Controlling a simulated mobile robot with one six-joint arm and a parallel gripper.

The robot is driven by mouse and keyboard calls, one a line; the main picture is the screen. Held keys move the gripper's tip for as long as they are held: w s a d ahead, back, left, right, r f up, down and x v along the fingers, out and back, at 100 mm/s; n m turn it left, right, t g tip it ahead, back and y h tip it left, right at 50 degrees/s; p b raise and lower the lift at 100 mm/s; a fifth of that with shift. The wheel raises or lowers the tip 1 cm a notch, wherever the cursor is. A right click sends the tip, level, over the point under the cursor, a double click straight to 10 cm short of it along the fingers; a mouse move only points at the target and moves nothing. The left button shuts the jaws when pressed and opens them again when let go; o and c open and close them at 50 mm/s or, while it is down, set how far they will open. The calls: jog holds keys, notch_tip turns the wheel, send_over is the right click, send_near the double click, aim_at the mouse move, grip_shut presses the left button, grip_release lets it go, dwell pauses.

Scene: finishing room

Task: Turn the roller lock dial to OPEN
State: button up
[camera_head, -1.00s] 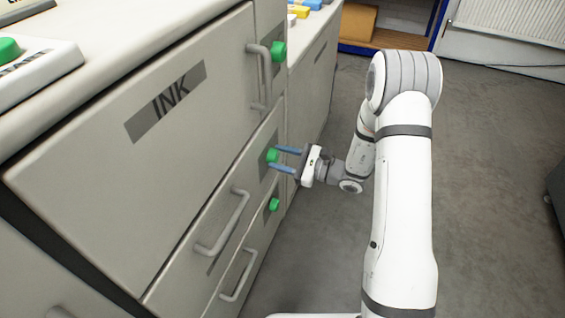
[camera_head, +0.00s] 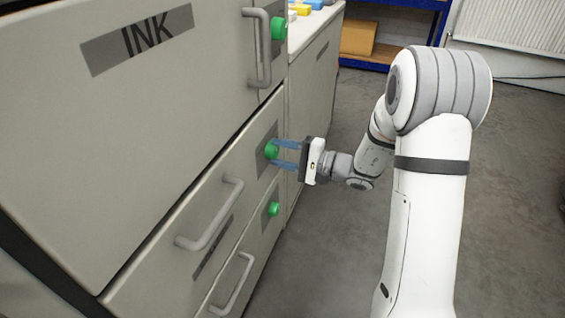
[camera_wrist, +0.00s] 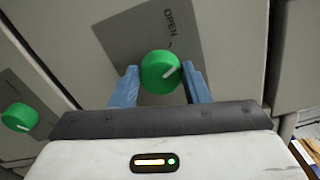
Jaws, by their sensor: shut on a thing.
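The green round dial (camera_head: 271,151) sits on a grey plate on the front of the middle drawer. My gripper (camera_head: 276,153) is shut on this dial, with one blue finger on each side. In the wrist view the dial (camera_wrist: 160,70) lies between the fingers, and its white pointer line points up and right. The word OPEN (camera_wrist: 171,22) is printed on the plate above the dial, with a small tick beneath it. The pointer is turned to the right of that tick. Any other wording on the plate is hidden or out of view.
A second green dial (camera_head: 273,209) is on the drawer below; a third (camera_head: 279,28) is on the upper right. Drawer handles (camera_head: 211,214) and a tall handle (camera_head: 258,48) stick out nearby. The large front reads INK (camera_head: 156,37). Grey floor (camera_head: 325,240) is free right of the drawers.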

jog(key=n, duration=0.4)
jog(key=shift+f+n+b, duration=0.15)
jog(key=shift+n+b, duration=0.15)
dwell(0.4)
jog(key=o, duration=1)
jog(key=shift+c, duration=0.2)
jog(key=p+v, duration=0.2)
jog(key=v, duration=0.5)
jog(key=shift+s+d, duration=0.15)
jog(key=shift+d, duration=0.2)
